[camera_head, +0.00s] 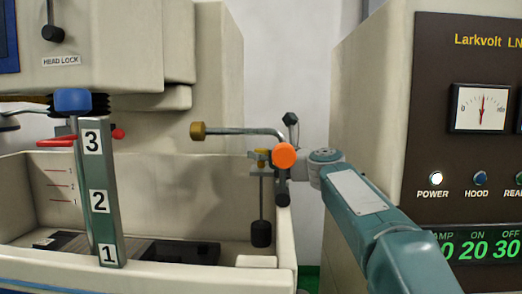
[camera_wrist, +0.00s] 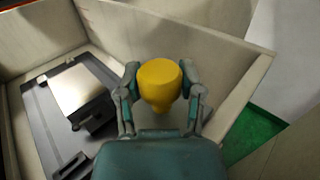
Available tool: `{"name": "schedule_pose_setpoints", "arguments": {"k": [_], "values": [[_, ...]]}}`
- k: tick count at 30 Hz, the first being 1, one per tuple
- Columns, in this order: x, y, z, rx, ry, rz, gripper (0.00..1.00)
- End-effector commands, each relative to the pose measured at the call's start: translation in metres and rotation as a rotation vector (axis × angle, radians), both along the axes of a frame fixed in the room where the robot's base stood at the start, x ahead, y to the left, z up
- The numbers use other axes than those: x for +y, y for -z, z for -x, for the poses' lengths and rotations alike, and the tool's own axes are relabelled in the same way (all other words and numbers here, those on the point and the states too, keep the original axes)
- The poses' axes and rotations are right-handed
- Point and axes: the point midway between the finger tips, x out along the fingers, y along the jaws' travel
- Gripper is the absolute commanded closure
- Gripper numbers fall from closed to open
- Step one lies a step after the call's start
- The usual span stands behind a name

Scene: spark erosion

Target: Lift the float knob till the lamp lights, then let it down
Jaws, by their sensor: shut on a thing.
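The yellow float knob (camera_wrist: 160,82) sits between the two fingers of my gripper (camera_wrist: 160,76) in the wrist view, with the fingers shut on its sides. In the head view the knob (camera_head: 262,152) shows as a small yellow piece at the tank's right wall, partly hidden by my gripper (camera_head: 262,165). A thin rod runs down from it to a black float (camera_head: 261,233) inside the tank. On the right panel the POWER lamp (camera_head: 436,178) is lit white. The HOOD lamp (camera_head: 480,178) looks dark blue and unlit. The lamp marked REA… (camera_head: 519,178) is cut off and looks dark.
The pale tank (camera_head: 285,240) has a raised right wall beside my arm. A pipe with a brass end (camera_head: 197,131) reaches across above the knob. A numbered post (camera_head: 100,200) stands at the left. A dark block fixture (camera_wrist: 75,100) lies on the tank floor.

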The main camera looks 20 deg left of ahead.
Motion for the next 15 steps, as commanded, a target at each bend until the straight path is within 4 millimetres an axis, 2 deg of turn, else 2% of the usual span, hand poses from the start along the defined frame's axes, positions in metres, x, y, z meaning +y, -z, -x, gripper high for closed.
{"name": "schedule_pose_setpoints", "arguments": {"k": [1, 3, 15], "values": [[-0.0004, 0.0009, -0.001, 0.001, 0.002, 0.0, 0.42], [-0.0003, 0.0008, -0.0009, 0.001, 0.002, 0.0, 0.15], [-0.002, -0.0007, 0.0006, 0.0, 0.001, -0.001, 0.15]]}}
